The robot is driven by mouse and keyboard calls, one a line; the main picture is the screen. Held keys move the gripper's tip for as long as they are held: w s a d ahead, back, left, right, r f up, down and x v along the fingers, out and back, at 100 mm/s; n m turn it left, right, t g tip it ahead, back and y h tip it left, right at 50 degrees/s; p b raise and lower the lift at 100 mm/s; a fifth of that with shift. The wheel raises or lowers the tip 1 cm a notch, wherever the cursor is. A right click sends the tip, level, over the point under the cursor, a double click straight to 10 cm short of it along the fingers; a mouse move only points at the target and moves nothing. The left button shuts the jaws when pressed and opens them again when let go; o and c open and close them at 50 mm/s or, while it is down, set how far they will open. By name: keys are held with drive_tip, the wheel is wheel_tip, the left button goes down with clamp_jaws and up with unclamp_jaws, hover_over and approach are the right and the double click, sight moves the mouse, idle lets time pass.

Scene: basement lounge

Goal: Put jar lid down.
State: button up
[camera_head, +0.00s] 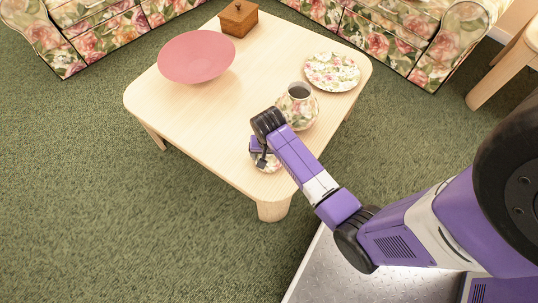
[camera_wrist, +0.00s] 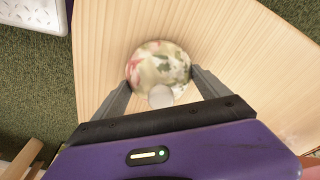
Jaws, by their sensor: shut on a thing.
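The jar lid (camera_wrist: 155,66) is a round floral piece with a pale knob, seen from above in the wrist view. My gripper (camera_wrist: 160,82) is shut on it, one finger at each side. In the head view the lid (camera_head: 270,165) shows partly below my gripper (camera_head: 262,160), over the near corner of the light wooden table (camera_head: 200,130). I cannot tell whether the lid touches the tabletop. The floral jar (camera_head: 298,108) stands upright and open on the table, behind and to the right of the lid.
A pink bowl (camera_head: 196,57), a wooden box (camera_head: 239,18) and a floral plate (camera_head: 332,72) sit farther back on the table. The left and middle of the tabletop are clear. Floral sofas (camera_head: 90,25) stand behind. The table's near edge is close to the lid.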

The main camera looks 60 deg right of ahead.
sight(269, 160)
drive_tip(key=o, duration=1.5)
wheel_tip(269, 160, up, 12)
drive_tip(key=a+p, duration=0.2)
drive_tip(key=p, duration=0.2)
drive_tip(key=s+a+n+t, duration=0.6)
drive_tip(key=s+a, duration=0.2)
drive_tip(key=a, duration=0.2)
drive_tip(key=s+a+r+n+t, duration=0.2)
drive_tip(key=s+r, duration=0.1)
drive_tip(key=r, duration=0.4)
drive_tip(key=s+a+r+n+t+y, duration=0.1)
drive_tip(key=s+a+r+n+t, duration=0.1)
drive_tip(key=r, duration=0.6)
drive_tip(key=s+a+r+n+t, duration=0.2)
drive_tip(key=s+r+t, duration=0.2)
drive_tip(key=r, duration=0.4)
drive_tip(key=shift+s+a+y, duration=0.3)
drive_tip(key=shift+s+a, duration=0.05)
drive_tip(key=shift+s, duration=0.4)
